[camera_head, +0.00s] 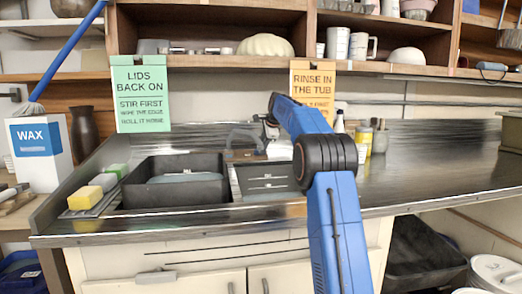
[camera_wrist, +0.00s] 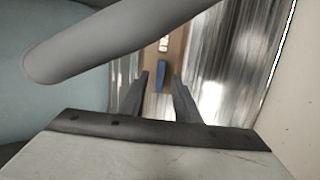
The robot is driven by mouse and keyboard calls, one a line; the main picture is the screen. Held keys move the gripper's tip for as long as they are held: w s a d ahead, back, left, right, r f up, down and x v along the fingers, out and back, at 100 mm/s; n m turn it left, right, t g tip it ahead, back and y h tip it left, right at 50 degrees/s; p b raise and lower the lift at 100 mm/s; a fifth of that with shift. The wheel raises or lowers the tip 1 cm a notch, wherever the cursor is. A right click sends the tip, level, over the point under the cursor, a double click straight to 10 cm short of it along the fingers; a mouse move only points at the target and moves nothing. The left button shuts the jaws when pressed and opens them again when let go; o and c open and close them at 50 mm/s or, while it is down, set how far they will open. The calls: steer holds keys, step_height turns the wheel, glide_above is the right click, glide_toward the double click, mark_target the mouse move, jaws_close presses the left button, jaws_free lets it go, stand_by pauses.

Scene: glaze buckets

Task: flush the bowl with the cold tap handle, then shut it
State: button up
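The grey curved tap spout (camera_head: 243,140) rises behind the two dark basins in the head view. A thick grey tube, probably this spout, crosses the upper left of the wrist view (camera_wrist: 110,40). A bowl cannot be picked out in the basins; the left basin (camera_head: 132,190) holds a flat blue-grey surface, and the right basin is partly behind my arm.
Sponges (camera_head: 85,197) lie left of the left basin. A white WAX box (camera_head: 40,150) stands farther left. Jars (camera_head: 380,138) stand behind my arm. The metal counter (camera_head: 440,170) is clear to the right. Shelves with crockery and two hanging signs (camera_head: 141,95) are above.

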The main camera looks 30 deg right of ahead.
steer(key=v, duration=1.5)
